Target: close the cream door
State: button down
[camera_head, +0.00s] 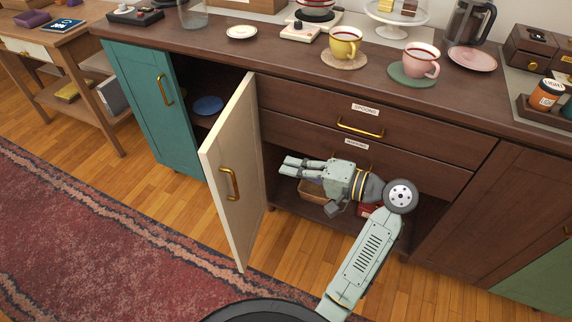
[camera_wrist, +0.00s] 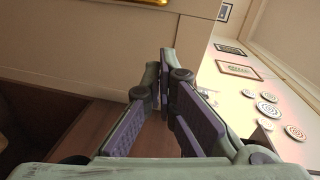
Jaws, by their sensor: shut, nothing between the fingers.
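The cream door (camera_head: 240,150) stands swung out from the dark cabinet, hinged at the drawers' left side. Its brass handle (camera_head: 229,184) is on the face turned toward my gripper. My gripper (camera_head: 284,166) is to the right of the door, in front of the drawers, with its fingers pointing left at that face. It is shut and empty. In the wrist view, the door's cream panel (camera_wrist: 80,45) fills the upper left, with a piece of the handle (camera_wrist: 145,2) at the top edge. The fingertips (camera_wrist: 161,68) appear close to the panel; contact cannot be told.
The open compartment holds a blue dish (camera_head: 208,105). A teal door (camera_head: 145,105) is at its left. Drawers (camera_head: 365,125) are at the right, above an open shelf with a basket (camera_head: 312,193). Cups and plates stand on the countertop (camera_head: 290,62). Floor before the door is free.

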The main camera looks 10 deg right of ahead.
jog(key=w+a+f+p, duration=0.1)
jog(key=w+a+p, duration=0.1)
jog(key=a, duration=0.7)
jog(key=shift+w+a+f, duration=0.3)
jog(key=shift+w+f, duration=0.05)
jog(key=shift+w, duration=0.5)
jog(key=shift+a, duration=0.1)
